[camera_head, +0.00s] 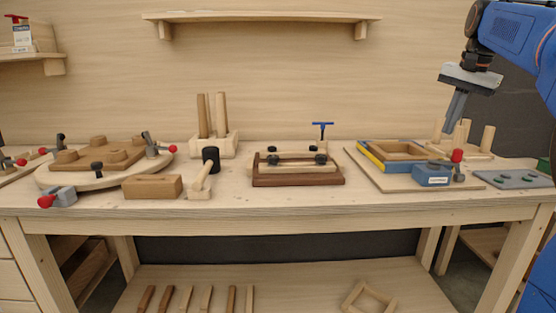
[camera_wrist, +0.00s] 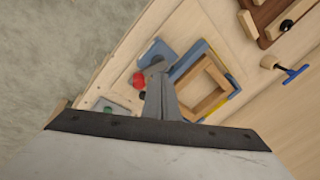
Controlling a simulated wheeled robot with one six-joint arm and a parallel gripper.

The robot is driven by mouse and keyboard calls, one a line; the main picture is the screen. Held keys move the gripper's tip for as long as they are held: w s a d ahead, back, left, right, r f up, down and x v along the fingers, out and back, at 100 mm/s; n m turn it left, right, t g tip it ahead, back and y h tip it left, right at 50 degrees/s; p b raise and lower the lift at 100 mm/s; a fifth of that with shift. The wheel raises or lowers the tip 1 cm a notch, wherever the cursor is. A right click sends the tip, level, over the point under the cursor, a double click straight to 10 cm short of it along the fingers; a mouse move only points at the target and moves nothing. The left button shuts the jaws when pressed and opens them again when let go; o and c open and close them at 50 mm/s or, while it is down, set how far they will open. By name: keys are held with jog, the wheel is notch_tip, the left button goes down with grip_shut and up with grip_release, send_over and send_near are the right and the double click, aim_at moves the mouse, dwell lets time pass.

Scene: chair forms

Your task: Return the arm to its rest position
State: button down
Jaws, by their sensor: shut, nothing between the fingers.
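My gripper (camera_head: 455,107) hangs from my blue arm at the upper right in the head view. Its grey fingers point down, together and empty, above the right part of the workbench (camera_head: 320,213). In the wrist view the shut fingers (camera_wrist: 157,80) reach over the bench, seen against a wooden frame (camera_wrist: 208,90) with blue and yellow sides. The same frame (camera_head: 372,156) lies on a board below and left of my gripper in the head view. My gripper appears clear of everything on the bench.
A blue block (camera_head: 432,176) and a red-knobbed clamp (camera_head: 457,157) sit by the frame. Upright wooden pegs (camera_head: 487,139) stand behind, and a grey plate (camera_head: 512,179) lies at right. A blue-handled clamp (camera_head: 322,127) stands mid-bench. A wall shelf (camera_head: 262,17) is above; the air between is free.

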jog(key=s+a+f+n, duration=0.6)
jog(key=s+a+f, duration=0.7)
jog(key=s, duration=0.4)
jog(key=s+a+f+n+t, duration=0.1)
jog(key=s+a+f+n, duration=0.1)
jog(key=s+f, duration=0.5)
jog(key=s+a+f+n+t, duration=0.1)
jog(key=s+a+f+n, duration=0.1)
jog(key=s+f, duration=0.6)
notch_tip(320, 180, down, 5)
jog(key=shift+s+a+r+n, duration=0.15)
jog(key=shift+a+n, duration=0.2)
jog(key=shift+n, duration=0.05)
